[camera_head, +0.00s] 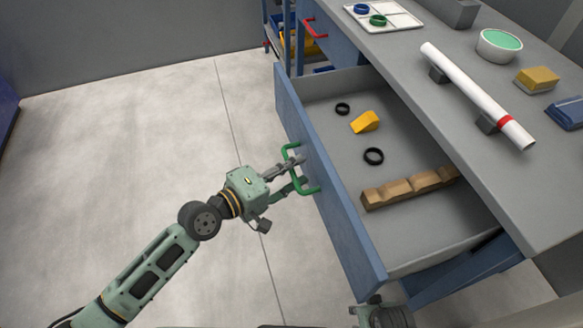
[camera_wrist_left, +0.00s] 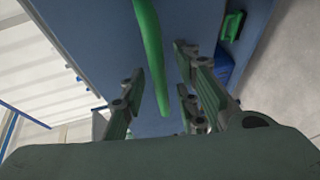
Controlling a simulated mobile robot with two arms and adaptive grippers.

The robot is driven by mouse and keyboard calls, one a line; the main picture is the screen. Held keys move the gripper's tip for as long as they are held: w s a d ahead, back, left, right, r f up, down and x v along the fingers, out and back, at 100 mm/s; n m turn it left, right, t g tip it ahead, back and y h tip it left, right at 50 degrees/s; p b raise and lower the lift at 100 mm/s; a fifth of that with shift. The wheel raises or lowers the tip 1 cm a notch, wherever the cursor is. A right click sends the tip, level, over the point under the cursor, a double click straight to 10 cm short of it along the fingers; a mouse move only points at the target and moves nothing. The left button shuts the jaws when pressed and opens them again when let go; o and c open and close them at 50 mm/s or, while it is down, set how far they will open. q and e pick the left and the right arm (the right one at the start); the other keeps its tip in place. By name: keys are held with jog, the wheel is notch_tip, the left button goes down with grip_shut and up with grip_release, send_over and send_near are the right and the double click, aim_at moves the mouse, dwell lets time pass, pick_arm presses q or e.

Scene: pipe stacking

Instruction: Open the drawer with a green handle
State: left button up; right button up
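The blue drawer (camera_head: 330,185) with the green handle (camera_head: 311,191) stands pulled well out from the grey-topped workbench. Its inside shows two black rings (camera_head: 373,156), a yellow wedge (camera_head: 367,122) and a wavy wooden block (camera_head: 408,188). My left gripper (camera_head: 288,175) is at the handle, in front of the drawer face. In the left wrist view the green handle (camera_wrist_left: 149,50) runs between the spread fingers (camera_wrist_left: 160,100), with gaps on both sides. The left gripper looks open around the handle.
The benchtop (camera_head: 400,50) holds a white pipe with a red band (camera_head: 470,90), a bowl (camera_head: 499,45), a yellow block (camera_head: 537,79), a blue block (camera_head: 566,113) and a white tray with rings (camera_head: 400,17). A red handle (camera_head: 314,29) is farther back. The floor at left is clear.

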pick_arm(q)
jog(key=shift+s+a, duration=0.15)
jog(key=v, duration=1.1)
jog(key=shift+s+a+r, duration=0.2)
